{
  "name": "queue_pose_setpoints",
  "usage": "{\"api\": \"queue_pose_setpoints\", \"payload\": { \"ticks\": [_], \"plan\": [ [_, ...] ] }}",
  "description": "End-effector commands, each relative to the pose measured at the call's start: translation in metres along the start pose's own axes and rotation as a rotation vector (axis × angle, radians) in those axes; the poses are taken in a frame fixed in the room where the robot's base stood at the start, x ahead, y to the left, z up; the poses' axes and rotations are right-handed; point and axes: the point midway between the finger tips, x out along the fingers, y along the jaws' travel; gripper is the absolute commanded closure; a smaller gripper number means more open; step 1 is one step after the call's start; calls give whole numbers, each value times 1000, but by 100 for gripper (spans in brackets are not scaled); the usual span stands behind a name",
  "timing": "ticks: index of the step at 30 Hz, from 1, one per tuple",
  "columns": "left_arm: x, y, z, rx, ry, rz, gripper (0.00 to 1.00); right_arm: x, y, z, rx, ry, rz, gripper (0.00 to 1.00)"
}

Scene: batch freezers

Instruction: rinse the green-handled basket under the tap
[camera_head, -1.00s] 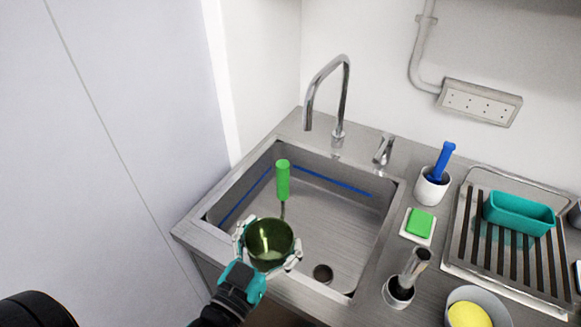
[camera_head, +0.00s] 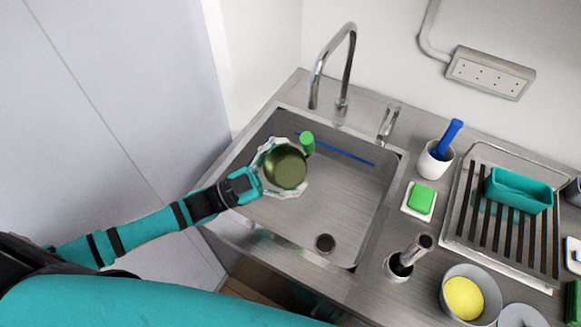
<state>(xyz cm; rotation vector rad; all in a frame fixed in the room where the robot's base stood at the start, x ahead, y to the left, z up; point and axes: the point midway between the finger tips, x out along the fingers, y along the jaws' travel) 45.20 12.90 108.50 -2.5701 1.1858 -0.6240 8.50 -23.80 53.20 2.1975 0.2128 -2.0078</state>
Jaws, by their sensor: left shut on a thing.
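The green-handled basket (camera_head: 285,166) is a round, dark olive-coloured bowl shape with a bright green handle (camera_head: 307,142) at its upper right. My left gripper (camera_head: 280,168) is shut around the basket, with fingers on both sides of it. It holds the basket over the left part of the steel sink (camera_head: 350,225). The tall curved tap (camera_head: 350,70) stands behind the sink, its spout end up and to the right of the basket. The basket is apart from the spout. I see no water running. My right gripper is not in view.
A tap lever (camera_head: 388,122) stands right of the tap. On the right counter are a white cup with a blue-handled tool (camera_head: 437,160), a green sponge (camera_head: 421,198), a steel-handled tool in a holder (camera_head: 410,255), a bowl (camera_head: 470,293) and a drying rack (camera_head: 505,225) with a teal tub.

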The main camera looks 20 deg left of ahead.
Motion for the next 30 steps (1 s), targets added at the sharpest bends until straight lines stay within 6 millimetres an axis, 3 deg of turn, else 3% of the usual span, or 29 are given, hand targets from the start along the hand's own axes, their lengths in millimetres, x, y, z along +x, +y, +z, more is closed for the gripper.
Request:
{"api": "queue_pose_setpoints", "payload": {
  "ticks": [5,30],
  "plan": [
    [8,-11,14,3,3,-1,52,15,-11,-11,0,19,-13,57],
    [46,-64,68,2,3,-2,52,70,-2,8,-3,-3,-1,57]
  ]
}}
